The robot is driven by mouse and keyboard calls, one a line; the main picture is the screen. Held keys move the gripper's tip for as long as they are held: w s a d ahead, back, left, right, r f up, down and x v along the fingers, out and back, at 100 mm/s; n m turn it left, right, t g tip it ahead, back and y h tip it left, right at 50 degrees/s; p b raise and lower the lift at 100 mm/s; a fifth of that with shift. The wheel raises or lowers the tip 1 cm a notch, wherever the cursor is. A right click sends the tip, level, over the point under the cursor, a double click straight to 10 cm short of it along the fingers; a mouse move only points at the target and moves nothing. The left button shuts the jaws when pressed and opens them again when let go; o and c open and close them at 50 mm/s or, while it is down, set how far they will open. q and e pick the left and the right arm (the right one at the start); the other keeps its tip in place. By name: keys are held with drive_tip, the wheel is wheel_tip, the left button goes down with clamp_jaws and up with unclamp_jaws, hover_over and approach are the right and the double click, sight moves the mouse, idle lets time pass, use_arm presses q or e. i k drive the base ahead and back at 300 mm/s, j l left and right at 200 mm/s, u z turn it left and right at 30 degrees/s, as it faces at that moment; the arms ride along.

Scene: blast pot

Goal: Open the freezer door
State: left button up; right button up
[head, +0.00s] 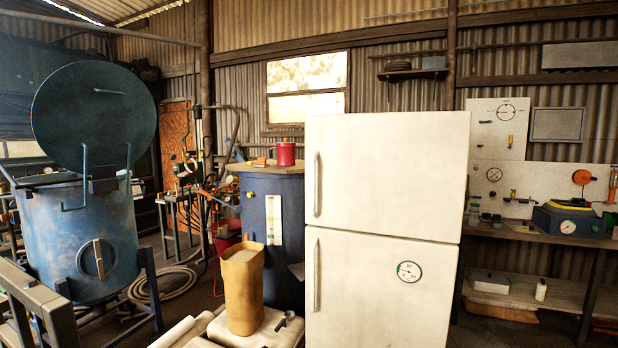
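A white two-door fridge-freezer (425,130) stands right of the middle in the head view. Its upper door (390,170) is the smaller one and looks shut, with a vertical handle (317,184) along its left edge. The lower door (370,305) also looks shut. It has its own vertical handle (315,275) at the left and a round dial gauge (409,271) on its face. Which door is the freezer's is not labelled. Neither of my grippers shows in this view.
A blue pot (80,240) with its round lid (93,115) raised stands at the left. A blue drum (275,220) and an open tan sack (243,285) stand close left of the fridge. A workbench (540,237) with tools runs behind it at the right.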

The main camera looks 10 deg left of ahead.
sight(404, 174)
drive_tip(key=i+j, duration=0.15)
drive_tip(key=i, duration=0.25)
drive_tip(key=i+j+z, duration=0.15)
drive_tip(key=i, duration=0.25)
drive_tip(key=i+j, duration=0.1)
drive_tip(key=i, duration=0.25)
drive_tip(key=i+z, duration=0.05)
